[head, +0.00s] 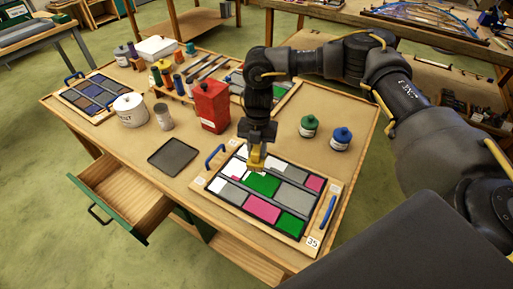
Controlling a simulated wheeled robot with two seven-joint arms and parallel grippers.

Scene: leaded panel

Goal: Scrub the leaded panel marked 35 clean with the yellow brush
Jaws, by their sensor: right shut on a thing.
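The leaded panel marked 35 (277,195) lies flat near the table's front right, on a light wooden board with a 35 label (313,243) at its near corner. Its panes are white, grey, green and pink. My right gripper (257,146) is shut on the yellow brush (256,162), pointing down over the panel's far left part. The brush's lower end looks to be at the white and green panes; I cannot tell whether it touches. My left gripper is not in view.
A red can (211,106), a dark tray (173,157) and a blue handle (215,156) are left of the panel. Green (309,126) and blue-lidded (341,138) jars stand behind it. An open drawer (124,190) juts out at the left front.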

